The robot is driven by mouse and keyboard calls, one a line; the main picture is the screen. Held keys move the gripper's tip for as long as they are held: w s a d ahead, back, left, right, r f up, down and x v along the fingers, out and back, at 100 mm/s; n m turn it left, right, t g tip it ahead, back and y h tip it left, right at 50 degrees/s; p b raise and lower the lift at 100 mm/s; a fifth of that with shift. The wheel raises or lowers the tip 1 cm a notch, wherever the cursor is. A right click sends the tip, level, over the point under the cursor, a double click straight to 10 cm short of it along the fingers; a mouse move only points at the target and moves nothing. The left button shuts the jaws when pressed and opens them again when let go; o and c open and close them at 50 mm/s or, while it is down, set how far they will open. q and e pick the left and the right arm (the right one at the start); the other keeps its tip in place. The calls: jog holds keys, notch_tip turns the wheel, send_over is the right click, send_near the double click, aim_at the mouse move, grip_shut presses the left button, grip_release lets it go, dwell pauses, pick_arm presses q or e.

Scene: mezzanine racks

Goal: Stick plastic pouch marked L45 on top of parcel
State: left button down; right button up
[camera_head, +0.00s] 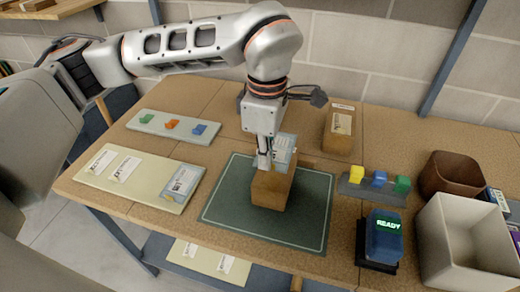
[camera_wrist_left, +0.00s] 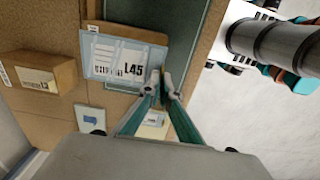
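My left gripper (camera_head: 264,160) points down over the brown parcel (camera_head: 270,190), which stands on the dark green mat (camera_head: 225,205). Its fingers are closed on one edge of the clear bluish pouch (camera_head: 284,148). In the left wrist view the pouch (camera_wrist_left: 112,60) reads L45, and the fingertips (camera_wrist_left: 161,84) pinch its right edge. The pouch overlaps the parcel's top (camera_wrist_left: 135,33) in that view and looks tilted in the head view. I cannot tell whether it touches the parcel. My right gripper is not in view.
A pale board (camera_head: 105,186) with labelled pouches lies left; a tray (camera_head: 160,124) of coloured blocks lies behind it. Another parcel (camera_head: 338,138) stands at the back. A block rack (camera_head: 352,190), a READY device (camera_head: 384,243), a brown bin (camera_head: 452,172) and a white bin (camera_head: 450,240) are right.

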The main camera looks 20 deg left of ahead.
aim_at(265, 188)
pick_arm(q)
jog(key=shift+f+b, duration=0.3)
jog(key=shift+f, duration=0.35)
notch_tip(265, 188, down, 2)
jog(key=shift+f+b, duration=0.15)
jog(key=shift+b, duration=0.45)
jog(key=shift+f+b, duration=0.3)
jog(key=shift+f, duration=0.65)
jog(key=shift+f+b, duration=0.35)
jog(key=shift+f, duration=0.05)
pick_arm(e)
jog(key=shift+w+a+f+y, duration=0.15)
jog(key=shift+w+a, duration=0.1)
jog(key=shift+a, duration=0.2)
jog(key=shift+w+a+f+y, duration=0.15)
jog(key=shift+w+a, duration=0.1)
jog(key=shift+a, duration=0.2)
pick_arm(q)
jog(key=shift+f, duration=0.1)
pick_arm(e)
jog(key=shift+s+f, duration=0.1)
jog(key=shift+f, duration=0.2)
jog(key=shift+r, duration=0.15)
pick_arm(q)
jog(key=shift+f+b, duration=0.2)
jog(key=shift+b, duration=0.35)
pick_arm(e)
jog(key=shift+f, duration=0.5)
